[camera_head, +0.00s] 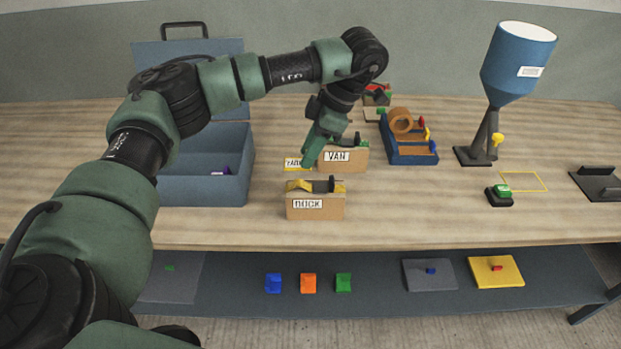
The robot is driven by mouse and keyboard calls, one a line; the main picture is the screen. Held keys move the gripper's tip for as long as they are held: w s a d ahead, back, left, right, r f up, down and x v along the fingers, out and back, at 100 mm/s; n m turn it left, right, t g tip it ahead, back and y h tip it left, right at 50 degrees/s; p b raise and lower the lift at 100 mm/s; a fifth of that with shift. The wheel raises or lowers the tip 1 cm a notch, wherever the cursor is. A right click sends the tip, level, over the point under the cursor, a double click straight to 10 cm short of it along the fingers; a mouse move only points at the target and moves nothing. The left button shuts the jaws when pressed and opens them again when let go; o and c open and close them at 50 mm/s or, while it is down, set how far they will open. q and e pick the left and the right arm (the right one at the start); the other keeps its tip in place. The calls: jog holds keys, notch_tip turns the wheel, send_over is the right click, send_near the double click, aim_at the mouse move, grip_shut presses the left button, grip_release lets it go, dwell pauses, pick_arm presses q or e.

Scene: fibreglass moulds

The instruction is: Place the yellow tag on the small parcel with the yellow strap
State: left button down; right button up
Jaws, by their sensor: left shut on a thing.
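My left gripper (308,162) points down over the table, between the two small parcels. It is shut on the yellow tag (293,163), which has dark lettering that is hard to read and shows at the left of the fingertips. The small brown parcel marked DOCK (301,214) stands in front, with a yellow strap (299,185) across its top and a black arched piece. The parcel marked VAN (354,160) stands just behind and right, partly hidden by the gripper. I cannot tell whether the tag touches anything below. My right gripper is out of view.
An open blue case (203,190) stands at the left. A blue tray (412,158) with a brown roll lies behind right. Further right are a blue funnel on a stand (516,65), a green button (501,191) and a yellow outline (523,181). The front middle of the table is clear.

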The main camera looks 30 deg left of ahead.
pick_arm(q)
notch_tip(320, 180, down, 2)
jog(key=shift+d+f, duration=0.1)
jog(key=shift+f, duration=0.85)
notch_tip(320, 180, down, 3)
jog(key=shift+f+p, duration=0.15)
jog(key=shift+p, duration=0.35)
jog(key=shift+f, duration=0.25)
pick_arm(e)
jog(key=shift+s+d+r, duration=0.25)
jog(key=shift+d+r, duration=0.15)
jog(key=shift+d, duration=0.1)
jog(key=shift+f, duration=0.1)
pick_arm(q)
jog(key=c, duration=1.1)
grip_release()
jog(key=shift+f, duration=0.1)
